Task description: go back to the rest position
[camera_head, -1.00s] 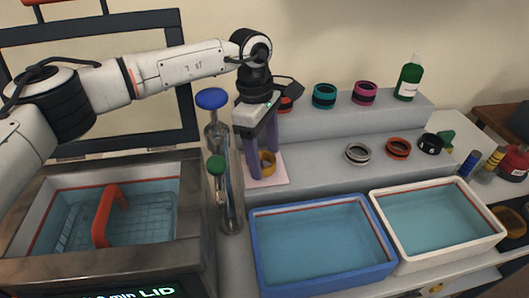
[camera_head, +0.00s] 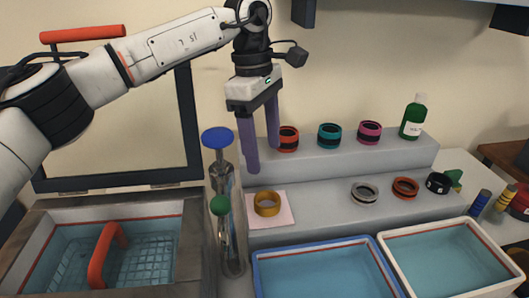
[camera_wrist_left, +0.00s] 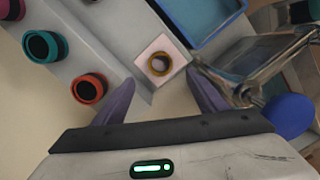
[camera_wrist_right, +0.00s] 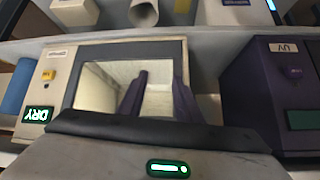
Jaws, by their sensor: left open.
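My left gripper (camera_head: 262,158) is open and empty. It hangs in the air above and behind the gold ring (camera_head: 266,205), which lies on a pale square pad (camera_head: 285,213) on the grey lower step. In the left wrist view the fingers (camera_wrist_left: 163,92) stand apart, with the gold ring (camera_wrist_left: 160,63) beyond them and nothing between them. My right gripper is outside the head view. In the right wrist view its fingers (camera_wrist_right: 157,82) are apart and empty, before the windowed front of a box marked DRY (camera_wrist_right: 124,50).
Several coloured rings sit on the steps, with a green bottle (camera_head: 413,118). A blue-rimmed tray (camera_head: 315,246) and a white tray (camera_head: 450,228) are in front.

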